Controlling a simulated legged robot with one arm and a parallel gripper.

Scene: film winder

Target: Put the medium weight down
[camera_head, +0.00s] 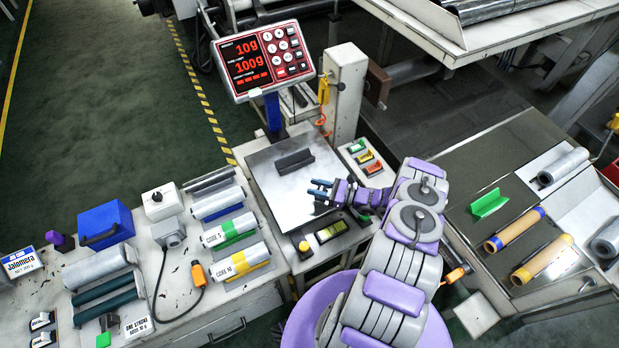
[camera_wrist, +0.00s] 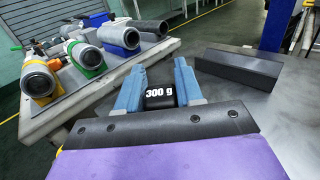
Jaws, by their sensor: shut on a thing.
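A black weight marked "300 g" (camera_wrist: 160,96) sits between the blue fingers of my gripper (camera_wrist: 158,88) in the wrist view. My gripper is shut on it. In the head view my gripper (camera_head: 320,190) is over the right front part of the scale's metal plate (camera_head: 275,190), and the weight is too small to make out there. A dark angled holder (camera_head: 294,162) stands on the plate, beyond the gripper; it also shows at the right of the wrist view (camera_wrist: 238,68). I cannot tell whether the weight touches the plate.
The scale's display (camera_head: 262,60) reads 10g and 100g on a blue post. Film rolls (camera_head: 230,231) lie on the bench to the left. A yellow button (camera_head: 303,246) and a small screen (camera_head: 331,231) sit at the plate's front. The plate's left front area is clear.

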